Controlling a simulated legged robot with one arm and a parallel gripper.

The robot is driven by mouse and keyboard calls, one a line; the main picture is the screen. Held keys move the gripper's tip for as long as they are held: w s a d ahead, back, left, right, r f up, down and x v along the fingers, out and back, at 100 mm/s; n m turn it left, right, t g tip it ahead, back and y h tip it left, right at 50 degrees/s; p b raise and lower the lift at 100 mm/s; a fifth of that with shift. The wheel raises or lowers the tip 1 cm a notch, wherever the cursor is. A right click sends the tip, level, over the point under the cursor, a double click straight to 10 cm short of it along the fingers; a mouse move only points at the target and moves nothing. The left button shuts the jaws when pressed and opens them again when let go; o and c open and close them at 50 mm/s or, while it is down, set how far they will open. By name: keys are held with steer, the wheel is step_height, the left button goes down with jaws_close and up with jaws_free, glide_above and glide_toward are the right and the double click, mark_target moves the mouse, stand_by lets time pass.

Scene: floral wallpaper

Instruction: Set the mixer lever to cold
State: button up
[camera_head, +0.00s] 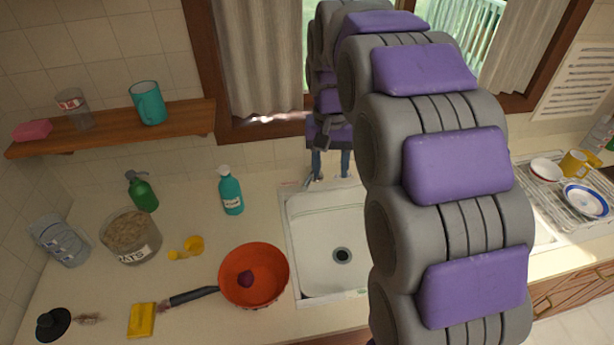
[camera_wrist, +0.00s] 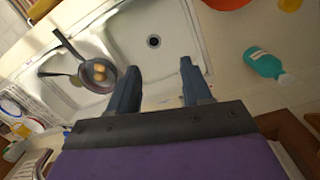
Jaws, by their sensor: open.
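The white sink (camera_head: 343,215) is set in the counter below the window. It also shows in the wrist view (camera_wrist: 163,65), with its drain ahead of my fingers. My gripper (camera_head: 331,170) is over the back edge of the sink, fingers pointing down. In the wrist view my gripper (camera_wrist: 158,78) is open, with a clear gap between the two blue-grey fingers and nothing held. I cannot make out the mixer or its lever clearly in either view. Something small and pale at the sink's back edge by the fingertips is too unclear to name.
A teal soap bottle (camera_head: 231,191) stands left of the sink, and an orange pan (camera_head: 254,275) lies in front of it. A dish rack (camera_head: 566,190) stands at right. My arm hides much of the sink's right side.

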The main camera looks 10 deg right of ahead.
steer(key=w+f+m, duration=0.1)
steer(key=w+f, duration=0.1)
steer(key=w, duration=1.1)
steer(key=m+t+b, duration=0.1)
steer(key=m+b, duration=0.1)
glide_above(307, 180)
steer(key=shift+f, duration=5.6)
step_height(307, 180, down, 14)
steer(key=b, duration=0.2)
steer(key=shift+b, duration=0.3)
jaws_close()
